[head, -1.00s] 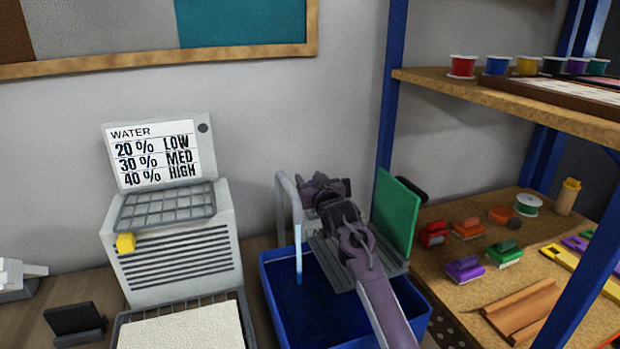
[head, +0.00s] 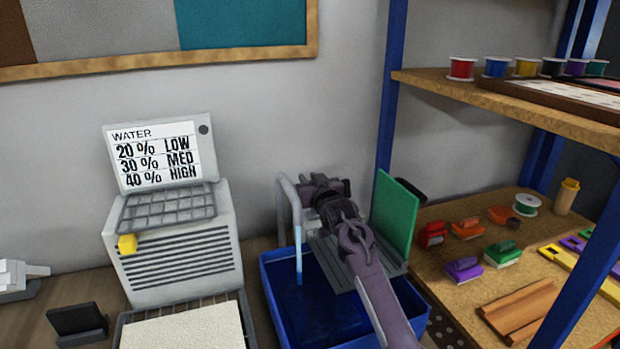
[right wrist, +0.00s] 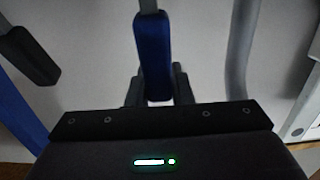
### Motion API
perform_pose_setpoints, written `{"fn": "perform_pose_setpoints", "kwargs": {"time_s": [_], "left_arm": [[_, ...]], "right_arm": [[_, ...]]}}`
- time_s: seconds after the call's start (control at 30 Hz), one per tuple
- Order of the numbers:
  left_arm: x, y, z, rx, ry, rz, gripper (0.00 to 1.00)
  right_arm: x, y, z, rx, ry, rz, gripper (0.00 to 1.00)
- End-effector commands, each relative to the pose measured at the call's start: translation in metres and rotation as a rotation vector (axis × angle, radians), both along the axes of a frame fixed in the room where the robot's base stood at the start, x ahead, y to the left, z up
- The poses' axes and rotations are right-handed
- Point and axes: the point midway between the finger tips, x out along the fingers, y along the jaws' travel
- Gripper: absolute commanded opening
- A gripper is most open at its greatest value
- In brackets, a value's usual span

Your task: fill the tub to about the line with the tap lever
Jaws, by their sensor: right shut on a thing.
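A blue tub (head: 413,312) stands at the lower middle of the head view, with dark blue water (head: 325,308) in it. A grey curved tap (head: 285,200) rises at its back left, and a thin pale stream (head: 299,262) falls from it into the tub. My right gripper (head: 318,192) is behind the tub, beside the tap. In the right wrist view, the blue tap lever (right wrist: 155,60) stands between the dark fingers, which are shut on it. The tap pipe also shows there (right wrist: 243,45). My arm hides part of the tub, and I cannot make out a fill line. My left gripper is out of view.
A sign (head: 157,150) reads water 20% low, 30% med, 40% high, above a grey vented machine (head: 175,265). A green panel (head: 397,225) stands close right of my arm. A blue-posted shelf (head: 470,215) holding tools and spools borders the right side.

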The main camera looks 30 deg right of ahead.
Motion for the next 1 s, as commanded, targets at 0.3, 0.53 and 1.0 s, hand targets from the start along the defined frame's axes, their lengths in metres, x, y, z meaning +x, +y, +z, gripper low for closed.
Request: {"fn": "perform_pose_setpoints", "kwargs": {"time_s": [0.3,0.53,1.0], "left_arm": [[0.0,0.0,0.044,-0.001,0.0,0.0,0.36],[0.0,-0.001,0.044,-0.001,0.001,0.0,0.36],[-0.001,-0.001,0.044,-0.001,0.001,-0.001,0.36]], "right_arm": [[0.016,-0.004,-0.002,0.042,0.171,0.0,0.0],[0.017,-0.004,-0.006,0.046,0.188,0.0,0.0],[0.017,-0.004,-0.007,0.045,0.188,0.0,0.42]]}}
